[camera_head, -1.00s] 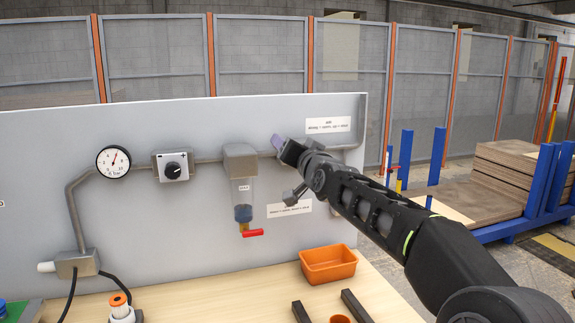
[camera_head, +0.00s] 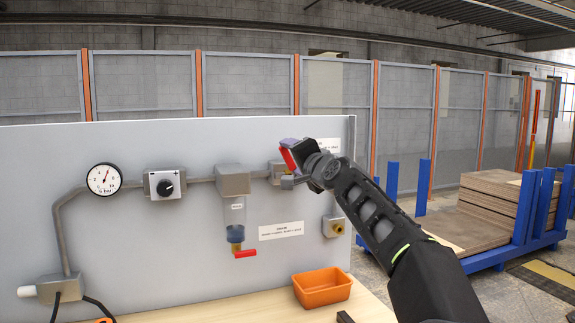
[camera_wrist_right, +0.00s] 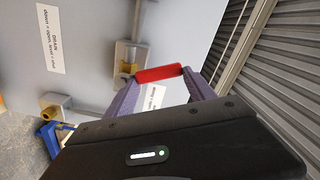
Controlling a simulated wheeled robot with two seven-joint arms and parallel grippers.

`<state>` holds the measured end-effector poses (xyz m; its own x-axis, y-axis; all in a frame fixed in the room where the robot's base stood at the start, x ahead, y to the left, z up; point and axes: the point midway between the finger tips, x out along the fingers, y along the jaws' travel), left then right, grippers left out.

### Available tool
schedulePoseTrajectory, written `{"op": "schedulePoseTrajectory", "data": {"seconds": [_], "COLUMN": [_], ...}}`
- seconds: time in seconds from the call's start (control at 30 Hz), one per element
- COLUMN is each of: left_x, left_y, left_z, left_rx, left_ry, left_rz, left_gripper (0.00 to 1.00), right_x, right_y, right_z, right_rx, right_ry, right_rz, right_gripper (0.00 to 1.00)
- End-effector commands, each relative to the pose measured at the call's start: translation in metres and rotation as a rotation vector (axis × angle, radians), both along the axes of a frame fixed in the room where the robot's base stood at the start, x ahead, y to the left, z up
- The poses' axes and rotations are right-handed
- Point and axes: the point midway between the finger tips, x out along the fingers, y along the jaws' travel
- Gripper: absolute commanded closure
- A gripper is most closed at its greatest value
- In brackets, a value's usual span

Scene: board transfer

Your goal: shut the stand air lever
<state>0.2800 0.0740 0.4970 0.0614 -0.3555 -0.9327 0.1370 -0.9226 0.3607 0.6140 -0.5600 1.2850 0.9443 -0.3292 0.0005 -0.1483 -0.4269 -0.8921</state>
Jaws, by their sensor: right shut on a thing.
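The red air lever (camera_head: 289,160) is on the valve at the right end of the grey pipe on the panel. It slants upward from the pipe, and the fingers cover part of it. In the right wrist view the red lever (camera_wrist_right: 158,74) lies between the two purple fingers. My right gripper (camera_head: 290,147) is shut on it, and the gripper (camera_wrist_right: 160,90) also shows in the wrist view. The valve body (camera_head: 277,172) is partly hidden behind the gripper. My left gripper is out of view.
A filter bowl (camera_head: 235,215) with a red drain lever (camera_head: 245,254) hangs left of the valve. A gauge (camera_head: 104,179) and regulator knob (camera_head: 165,187) are farther left. An orange bin (camera_head: 322,287) stands on the bench below. A brass outlet (camera_head: 338,228) is at the right.

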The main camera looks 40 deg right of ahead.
Motion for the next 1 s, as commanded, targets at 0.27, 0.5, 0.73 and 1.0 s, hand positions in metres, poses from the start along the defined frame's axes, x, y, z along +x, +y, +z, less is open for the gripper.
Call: {"op": "schedulePoseTrajectory", "data": {"seconds": [0.27, 0.5, 0.73, 1.0], "left_x": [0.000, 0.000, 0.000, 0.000], "left_y": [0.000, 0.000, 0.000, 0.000], "left_z": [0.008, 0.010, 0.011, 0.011], "left_rx": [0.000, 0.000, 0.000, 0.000], "left_ry": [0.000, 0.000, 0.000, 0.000], "left_rz": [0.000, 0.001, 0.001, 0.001], "left_gripper": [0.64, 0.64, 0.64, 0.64], "right_x": [-0.005, -0.008, -0.009, -0.009], "right_y": [-0.014, -0.022, -0.026, -0.027], "right_z": [0.004, 0.003, 0.002, 0.002], "right_rx": [0.235, 0.382, 0.447, 0.461], "right_ry": [-0.082, -0.133, -0.155, -0.161], "right_rz": [-0.001, -0.001, -0.001, -0.001], "right_gripper": [1.00, 1.00, 1.00, 1.00]}}
